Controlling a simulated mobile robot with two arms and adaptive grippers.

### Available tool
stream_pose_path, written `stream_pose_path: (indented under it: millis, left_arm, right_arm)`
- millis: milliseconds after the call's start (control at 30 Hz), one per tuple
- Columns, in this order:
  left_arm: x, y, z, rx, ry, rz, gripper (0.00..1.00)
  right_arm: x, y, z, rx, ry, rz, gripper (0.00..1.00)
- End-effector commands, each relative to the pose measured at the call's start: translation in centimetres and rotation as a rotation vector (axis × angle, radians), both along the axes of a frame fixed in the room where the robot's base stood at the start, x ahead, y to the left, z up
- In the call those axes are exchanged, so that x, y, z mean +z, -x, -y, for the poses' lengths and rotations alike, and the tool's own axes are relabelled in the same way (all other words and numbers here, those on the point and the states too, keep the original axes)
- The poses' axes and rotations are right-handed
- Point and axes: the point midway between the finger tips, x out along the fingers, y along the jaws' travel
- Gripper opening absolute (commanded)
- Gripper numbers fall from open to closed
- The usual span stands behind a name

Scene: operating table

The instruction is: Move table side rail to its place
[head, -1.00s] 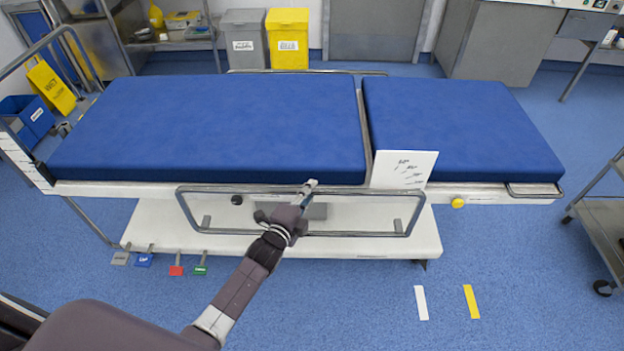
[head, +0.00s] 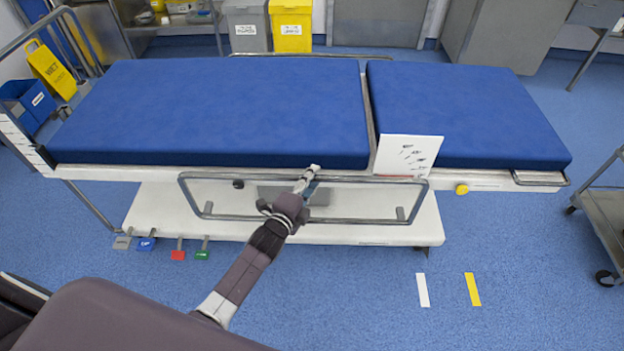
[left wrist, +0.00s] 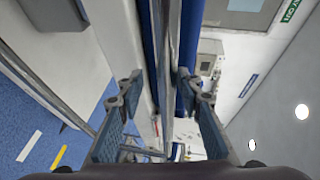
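The table side rail (head: 400,181) is a grey metal bar frame hanging low along the near side of the operating table. The table (head: 500,184) has a blue mattress in two sections. My left gripper (head: 310,175) is at the top bar of the rail, near its middle. In the left wrist view the rail bar (left wrist: 168,75) runs between the two fingers of my left gripper (left wrist: 160,88). The fingers stand apart, with gaps beside the bar. My right gripper is out of view.
A white card (head: 408,155) with markings stands on the table's near edge. A yellow knob (head: 461,189) is to its right. Coloured pedals (head: 179,254) show at lower left. White (head: 422,290) and yellow (head: 473,289) strips mark the clear floor. A metal cart (head: 603,212) stands at right.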

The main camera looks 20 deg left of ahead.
Motion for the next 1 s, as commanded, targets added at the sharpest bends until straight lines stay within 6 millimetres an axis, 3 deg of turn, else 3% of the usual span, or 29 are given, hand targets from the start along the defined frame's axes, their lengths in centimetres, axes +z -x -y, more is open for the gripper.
stream_pose_path:
  millis: [267, 700, 1000]
  left_arm:
    - [0.4, 1.2, -0.2, -0.001, 0.000, 0.003, 0.33]
    - [1.6, 8.9, -1.1, 0.000, 0.000, -0.001, 0.33]
    - [2.2, 11.5, -1.4, 0.000, 0.000, -0.001, 0.33]
  right_arm:
    - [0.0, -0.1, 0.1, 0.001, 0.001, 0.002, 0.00]
    - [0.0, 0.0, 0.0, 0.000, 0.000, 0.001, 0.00]
    - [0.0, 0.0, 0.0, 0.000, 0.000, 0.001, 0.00]
